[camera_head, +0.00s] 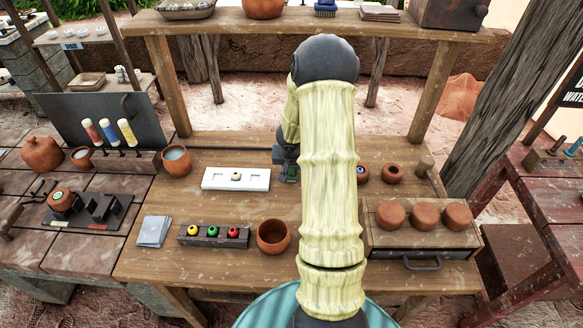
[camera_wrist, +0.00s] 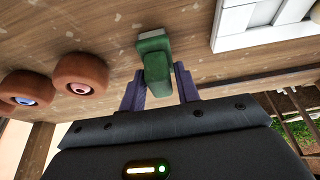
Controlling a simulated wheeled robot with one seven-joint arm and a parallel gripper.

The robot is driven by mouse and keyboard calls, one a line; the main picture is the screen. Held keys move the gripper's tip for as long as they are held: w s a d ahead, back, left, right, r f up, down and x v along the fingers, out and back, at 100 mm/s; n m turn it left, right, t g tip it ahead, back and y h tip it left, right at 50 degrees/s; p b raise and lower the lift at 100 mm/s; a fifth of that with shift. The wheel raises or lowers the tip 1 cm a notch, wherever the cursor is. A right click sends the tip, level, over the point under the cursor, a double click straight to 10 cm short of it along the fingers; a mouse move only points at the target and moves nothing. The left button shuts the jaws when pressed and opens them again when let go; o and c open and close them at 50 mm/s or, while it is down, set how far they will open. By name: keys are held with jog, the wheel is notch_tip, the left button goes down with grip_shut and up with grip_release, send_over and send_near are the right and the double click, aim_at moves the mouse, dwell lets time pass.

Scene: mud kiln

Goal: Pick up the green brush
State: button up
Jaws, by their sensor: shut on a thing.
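The green brush (camera_wrist: 154,58) is between the two purple fingers of my gripper (camera_wrist: 159,76) in the wrist view, and the fingers are shut on it. Its wider pale-edged end points away from my gripper, toward the wooden tabletop. I cannot tell whether that end touches the wood or hangs just above it. My sleeved arm hides part of my gripper (camera_head: 285,166) there.
A white tray (camera_head: 213,184) lies left of my gripper. Small clay pots (camera_head: 392,174) stand on the right. A clay bowl (camera_head: 273,237), a block with coloured knobs (camera_head: 213,241) and a drawer box (camera_head: 420,238) are nearer. A shelf (camera_head: 240,24) spans the back.

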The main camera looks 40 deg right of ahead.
notch_tip(320, 180, up, 10)
jog(key=p, duration=0.8)
